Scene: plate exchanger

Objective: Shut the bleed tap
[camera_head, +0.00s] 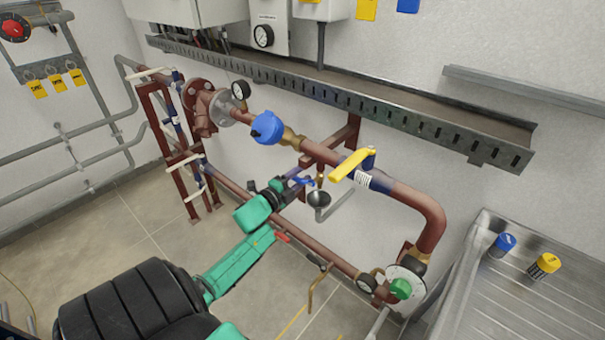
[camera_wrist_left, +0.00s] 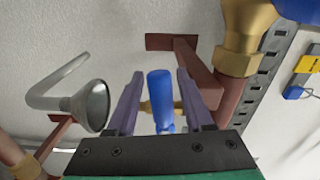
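The bleed tap's small blue handle (camera_head: 303,180) is under the upper red-brown pipe, above a grey funnel (camera_head: 318,198). In the left wrist view the blue handle (camera_wrist_left: 160,88) stands upright, with a bit of brass showing behind it. My left gripper (camera_head: 290,186) reaches in from the lower left and is at the tap. In the left wrist view its two purple fingers (camera_wrist_left: 158,108) are open, one on each side of the handle, with a gap visible on both sides. Whether the handle is fully between the fingertips in depth is hard to tell. My right gripper is not in view.
A yellow lever (camera_head: 352,165) and a blue-headed valve (camera_head: 267,127) are on the pipe above. The funnel also shows left of the fingers in the left wrist view (camera_wrist_left: 92,106). A lower pipe (camera_head: 330,255) runs below. A steel drainer (camera_head: 500,300) stands right.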

